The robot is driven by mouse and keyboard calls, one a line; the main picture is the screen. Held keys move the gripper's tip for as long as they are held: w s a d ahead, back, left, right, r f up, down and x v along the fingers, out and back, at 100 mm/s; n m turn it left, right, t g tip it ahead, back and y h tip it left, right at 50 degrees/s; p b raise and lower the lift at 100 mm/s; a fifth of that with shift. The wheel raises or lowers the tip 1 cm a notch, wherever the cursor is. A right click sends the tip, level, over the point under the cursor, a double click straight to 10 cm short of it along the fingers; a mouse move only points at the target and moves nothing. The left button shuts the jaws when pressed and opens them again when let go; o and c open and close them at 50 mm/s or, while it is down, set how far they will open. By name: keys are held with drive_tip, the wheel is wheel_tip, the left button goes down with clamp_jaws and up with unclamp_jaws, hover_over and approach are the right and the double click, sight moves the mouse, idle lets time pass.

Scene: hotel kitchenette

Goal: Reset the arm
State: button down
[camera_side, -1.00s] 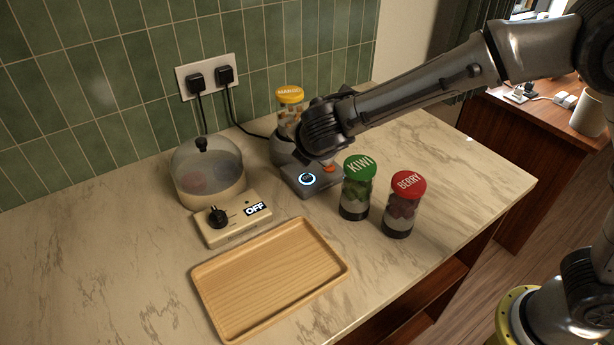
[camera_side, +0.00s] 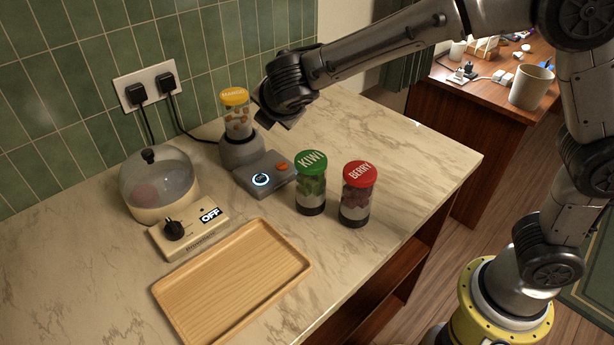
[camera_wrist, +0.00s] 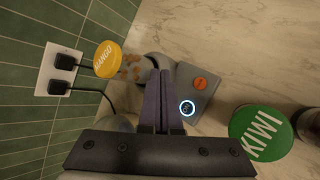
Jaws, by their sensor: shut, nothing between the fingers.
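My gripper (camera_side: 283,118) hangs in the air above the blender's control base, beside the mango jar. In the wrist view its fingers (camera_wrist: 159,76) are closed together and empty; in the side view the fingers are mostly hidden. The grey blender base (camera_side: 245,185) has a lit blue ring and an orange button; these also show in the wrist view (camera_wrist: 201,103). The yellow-lidded mango jar (camera_side: 236,115) stands upright on the blender. No contact between the gripper and any object is visible.
The green-lidded kiwi jar (camera_side: 311,187) and red-lidded berry jar (camera_side: 357,196) stand upright on the counter. A domed cooker (camera_side: 160,185) reads OFF. An empty wooden tray (camera_side: 235,285) lies in front. A wall outlet (camera_side: 147,88) with two plugs is behind. Space above the right counter is clear.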

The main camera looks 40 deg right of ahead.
drive_tip(key=s+d+r+m, duration=0.45)
drive_tip(key=d+r, duration=0.25)
drive_tip(key=d, duration=0.3)
drive_tip(key=s+d+r+m+g, duration=0.2)
drive_tip(key=s+d+m, duration=0.45)
drive_tip(key=s, duration=0.55)
drive_tip(key=s+a+f+m+y, duration=0.1)
drive_tip(key=s+f+m, duration=0.3)
drive_tip(key=s, duration=0.4)
drive_tip(key=s+a+f+m+g+y, duration=0.1)
drive_tip(key=s+a+f+m+y, duration=0.1)
drive_tip(key=s, duration=0.5)
wheel_tip(320, 180, down, 2)
drive_tip(key=m+y, duration=0.1)
drive_tip(key=m, duration=0.2)
drive_tip(key=shift+s+f+m, duration=0.25)
drive_tip(key=shift+s+m, duration=0.1)
drive_tip(key=shift+m, duration=0.05)
